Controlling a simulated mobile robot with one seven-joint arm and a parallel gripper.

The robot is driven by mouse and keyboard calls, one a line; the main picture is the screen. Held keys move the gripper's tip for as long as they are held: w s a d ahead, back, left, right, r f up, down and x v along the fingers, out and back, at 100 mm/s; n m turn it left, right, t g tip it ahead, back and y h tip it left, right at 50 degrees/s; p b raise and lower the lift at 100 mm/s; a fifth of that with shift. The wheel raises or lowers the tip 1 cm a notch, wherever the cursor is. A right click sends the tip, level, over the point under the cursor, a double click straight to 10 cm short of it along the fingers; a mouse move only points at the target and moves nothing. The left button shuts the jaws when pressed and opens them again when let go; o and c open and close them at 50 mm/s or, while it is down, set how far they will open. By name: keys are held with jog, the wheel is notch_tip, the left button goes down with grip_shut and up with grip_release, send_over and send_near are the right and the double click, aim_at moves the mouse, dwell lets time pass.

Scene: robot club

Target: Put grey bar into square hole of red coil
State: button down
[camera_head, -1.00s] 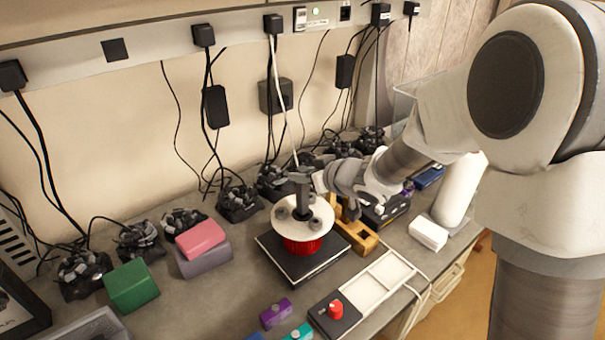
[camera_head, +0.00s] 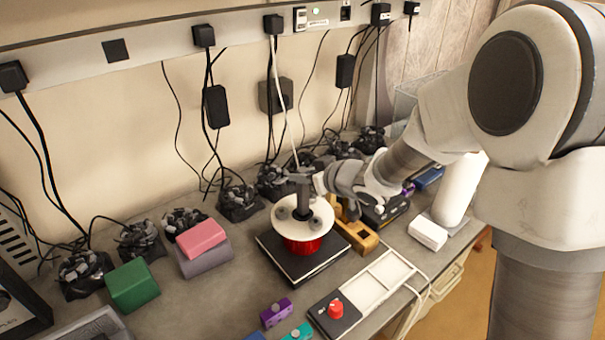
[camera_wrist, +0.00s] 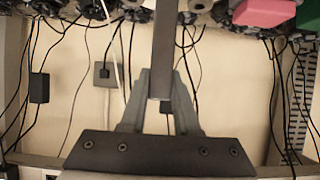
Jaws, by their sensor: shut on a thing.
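The red coil (camera_head: 301,246) with a white round top disc (camera_head: 285,227) stands upright on a flat black box on the bench. My gripper (camera_head: 300,180) is above the coil, shut on the grey bar (camera_head: 302,199), which it holds upright. The bar's lower end meets the middle of the white disc in the head view; I cannot tell how deep it sits in the square hole. In the wrist view the bar (camera_wrist: 165,45) runs straight out from between the fingers of my gripper (camera_wrist: 163,80); its far end is out of frame.
The black box (camera_head: 302,278) is under the coil. A yellow-brown block (camera_head: 362,238) stands close on its right. A white tray (camera_head: 378,283) with a red knob (camera_head: 335,308) lies in front right. Pink (camera_head: 201,238) and green (camera_head: 132,285) blocks are at left.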

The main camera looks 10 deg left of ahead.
aim_at(303, 169)
jog(key=shift+f+b, duration=1.8)
jog(key=shift+f, duration=0.6)
dwell(1.3)
jog(key=c, duration=0.6)
grip_release()
jog(key=shift+c, duration=0.2)
jog(key=shift+o, duration=0.4)
jog(key=shift+s+f, duration=0.1)
jog(key=shift+f, duration=0.05)
notch_tip(303, 169, up, 8)
jog(key=p, duration=0.8)
